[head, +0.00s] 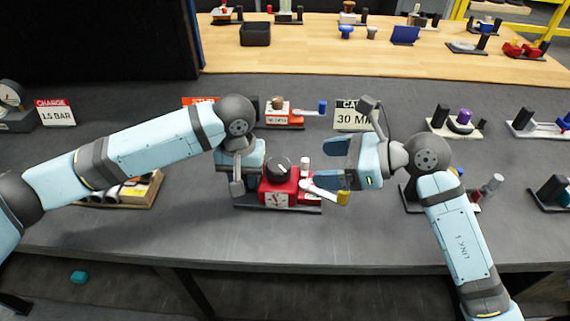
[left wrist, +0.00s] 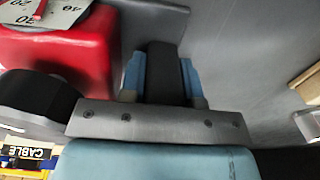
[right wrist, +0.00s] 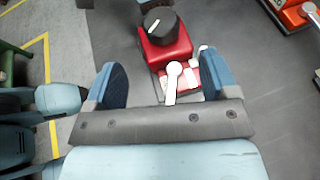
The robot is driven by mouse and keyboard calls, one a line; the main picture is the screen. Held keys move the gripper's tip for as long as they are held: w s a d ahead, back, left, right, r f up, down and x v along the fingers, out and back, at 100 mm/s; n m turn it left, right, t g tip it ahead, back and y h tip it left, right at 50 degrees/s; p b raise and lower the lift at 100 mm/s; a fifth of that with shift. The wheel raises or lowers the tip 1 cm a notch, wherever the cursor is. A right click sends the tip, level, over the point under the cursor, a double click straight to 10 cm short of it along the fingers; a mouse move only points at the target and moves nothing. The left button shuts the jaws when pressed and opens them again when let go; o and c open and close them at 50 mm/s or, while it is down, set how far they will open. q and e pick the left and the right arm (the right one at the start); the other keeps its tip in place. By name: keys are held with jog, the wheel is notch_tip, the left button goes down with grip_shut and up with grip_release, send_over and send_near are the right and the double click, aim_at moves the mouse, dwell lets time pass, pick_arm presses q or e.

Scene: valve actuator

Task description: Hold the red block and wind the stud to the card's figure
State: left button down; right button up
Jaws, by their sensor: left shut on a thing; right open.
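The red block (head: 272,190) sits on a dark base, with a black knob (head: 279,167) on top and a white dial (head: 277,200) on its front. Beside it is a smaller red part with a white stud (head: 305,163) and a white lever (head: 322,190) with a yellow end. My left gripper (head: 239,182) is left of the block; in the left wrist view its fingers (left wrist: 162,75) are shut on a black upright piece, beside the red block (left wrist: 70,55). My right gripper (head: 336,163) is open; in the right wrist view (right wrist: 160,85) the lever's white round end (right wrist: 173,70) shows between its fingers.
A card reading "30 MM" (head: 352,120) stands behind, partly hidden by my right arm. A "CHARGE 1.5 BAR" card (head: 55,112) stands at far left. An orange device (head: 284,118) is behind the block. Other devices (head: 457,122) fill the right side. The bench front is clear.

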aim_at(286, 166)
jog(key=x, duration=0.9)
jog(key=shift+a+f, duration=0.1)
jog(key=shift+a, duration=0.15)
jog(key=shift+c, duration=0.5)
